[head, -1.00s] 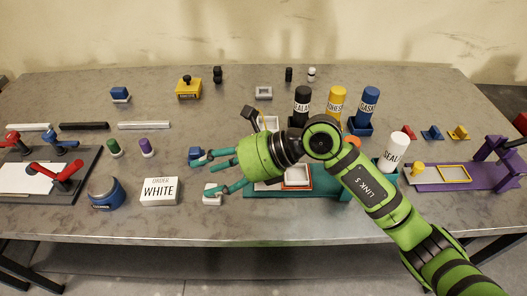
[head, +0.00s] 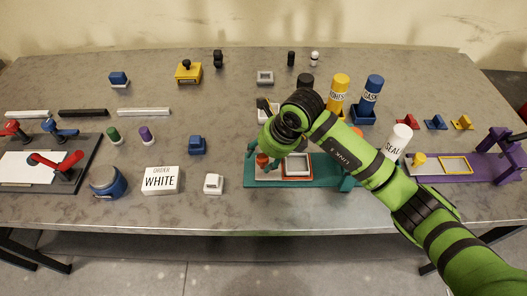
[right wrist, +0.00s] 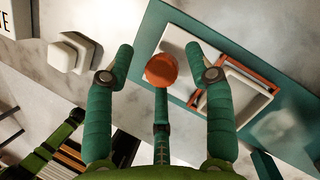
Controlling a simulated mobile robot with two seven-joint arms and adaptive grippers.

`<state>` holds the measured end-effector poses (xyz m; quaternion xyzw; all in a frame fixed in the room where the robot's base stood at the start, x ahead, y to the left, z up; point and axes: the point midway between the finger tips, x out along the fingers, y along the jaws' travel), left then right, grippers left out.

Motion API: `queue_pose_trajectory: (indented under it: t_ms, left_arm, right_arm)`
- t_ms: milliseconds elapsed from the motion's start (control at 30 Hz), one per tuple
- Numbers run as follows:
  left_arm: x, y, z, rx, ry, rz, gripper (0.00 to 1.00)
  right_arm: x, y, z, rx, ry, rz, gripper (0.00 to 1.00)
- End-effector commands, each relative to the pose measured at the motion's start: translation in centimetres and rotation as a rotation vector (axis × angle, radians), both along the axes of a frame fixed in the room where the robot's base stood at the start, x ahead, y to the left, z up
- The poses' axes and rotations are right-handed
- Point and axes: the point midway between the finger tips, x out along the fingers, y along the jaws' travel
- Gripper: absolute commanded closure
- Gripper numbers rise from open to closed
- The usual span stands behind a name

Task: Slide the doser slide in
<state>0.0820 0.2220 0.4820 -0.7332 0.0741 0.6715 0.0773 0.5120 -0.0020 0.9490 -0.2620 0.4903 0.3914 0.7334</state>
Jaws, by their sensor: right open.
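The doser is a teal base (head: 330,182) at the centre front of the table, also in the right wrist view (right wrist: 205,25). The doser slide shows as an orange-rimmed white frame (head: 297,166), also in the right wrist view (right wrist: 245,88). A round orange knob (head: 262,160) stands left of the frame on a white plate; it is clear in the right wrist view (right wrist: 161,69). My right gripper (head: 266,154) is open over this end. In the right wrist view its fingers (right wrist: 159,58) spread around the knob with gaps. My left gripper is out of view.
A white block (head: 213,184) and blue block (head: 197,145) lie left of the doser. The ORDER WHITE sign (head: 160,181) is farther left. Bottles, including a white one (head: 398,140), stand behind and right. A purple fixture (head: 470,167) is at far right.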

Motion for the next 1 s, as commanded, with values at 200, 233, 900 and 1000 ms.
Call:
queue_pose_trajectory:
  t_ms: [200,233,900,1000]
  left_arm:
    - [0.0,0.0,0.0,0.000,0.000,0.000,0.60]
    - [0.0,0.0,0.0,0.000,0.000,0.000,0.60]
    - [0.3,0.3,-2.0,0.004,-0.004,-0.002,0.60]
    - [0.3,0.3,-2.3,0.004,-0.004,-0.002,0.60]
  right_arm:
    - [0.0,0.1,-0.2,0.000,0.000,0.001,0.46]
    - [0.0,0.1,-0.2,0.000,0.000,0.001,0.46]
    - [0.5,-6.4,-0.1,-0.001,-0.016,-0.009,1.00]
    - [0.5,-7.7,0.1,0.001,-0.018,-0.008,1.00]
